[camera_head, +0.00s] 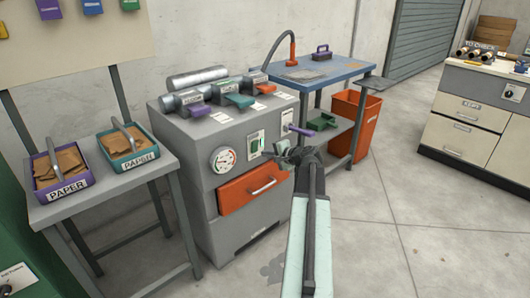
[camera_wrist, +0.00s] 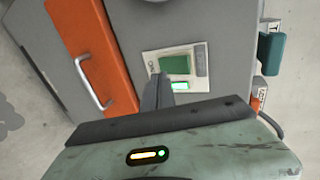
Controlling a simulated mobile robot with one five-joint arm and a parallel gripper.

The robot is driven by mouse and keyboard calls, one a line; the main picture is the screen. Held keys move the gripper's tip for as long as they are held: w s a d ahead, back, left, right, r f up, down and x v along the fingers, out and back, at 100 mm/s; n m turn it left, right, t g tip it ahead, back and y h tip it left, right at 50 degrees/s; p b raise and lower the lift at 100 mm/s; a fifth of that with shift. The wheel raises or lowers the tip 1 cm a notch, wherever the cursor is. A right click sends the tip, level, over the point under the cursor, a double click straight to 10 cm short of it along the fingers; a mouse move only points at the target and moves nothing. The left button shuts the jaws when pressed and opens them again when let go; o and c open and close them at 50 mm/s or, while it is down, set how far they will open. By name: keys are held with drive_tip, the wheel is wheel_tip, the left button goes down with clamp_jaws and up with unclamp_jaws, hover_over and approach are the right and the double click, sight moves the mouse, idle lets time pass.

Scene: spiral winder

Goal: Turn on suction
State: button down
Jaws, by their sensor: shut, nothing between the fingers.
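The grey winder machine (camera_head: 225,185) stands in the middle of the head view. Its front has a round gauge (camera_head: 223,159), an orange drawer and a small switch panel (camera_head: 256,142) with green on it. In the wrist view the pale panel (camera_wrist: 148,64) carries a green rocker switch (camera_wrist: 174,63) and a lit green indicator (camera_wrist: 180,87). My gripper (camera_head: 283,150) is shut and empty, just in front of the machine near this panel. In the wrist view its fingers (camera_wrist: 164,90) overlap the panel's lower edge, below the rocker. I cannot tell whether they touch it.
The orange drawer (camera_head: 254,186) has a protruding handle. A purple lever (camera_head: 300,130) sticks out at the machine's right. A table with paper trays (camera_head: 65,189) stands left; a blue-topped bench (camera_head: 335,70) and an orange bin (camera_head: 362,112) stand behind right. Floor is clear at right.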

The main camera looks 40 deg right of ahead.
drive_tip(key=s+r+p, duration=0.1)
drive_tip(key=s+p, duration=0.1)
drive_tip(key=s, duration=0.8)
drive_tip(key=shift+a+r, duration=0.25)
drive_tip(key=shift+r, duration=0.05)
drive_tip(key=w+a+f+n+g+y, duration=0.2)
drive_tip(key=w+a+f+n, duration=0.1)
drive_tip(key=a, duration=0.5)
drive_tip(key=w+a+f+n+g+y, duration=0.1)
drive_tip(key=w+a+f+n+g, duration=0.15)
drive_tip(key=a, duration=0.55)
drive_tip(key=w+a+f+n+g+y, duration=0.15)
drive_tip(key=w+a, duration=0.25)
drive_tip(key=a, duration=0.4)
drive_tip(key=s+a+f+n+g+h, duration=0.1)
drive_tip(key=s+a+f+n+g, duration=0.2)
drive_tip(key=a, duration=0.6)
drive_tip(key=s+a+f+n+g+h, duration=0.15)
drive_tip(key=a+n, duration=0.35)
drive_tip(key=a, duration=0.5)
drive_tip(key=s+a+f+n+g+h, duration=0.1)
drive_tip(key=a+f+n+g, duration=0.2)
drive_tip(key=a, duration=0.6)
wheel_tip(320, 180, up, 32)
drive_tip(key=p, duration=3.2)
drive_tip(key=shift+a+n, duration=0.2)
drive_tip(key=shift+n, duration=0.1)
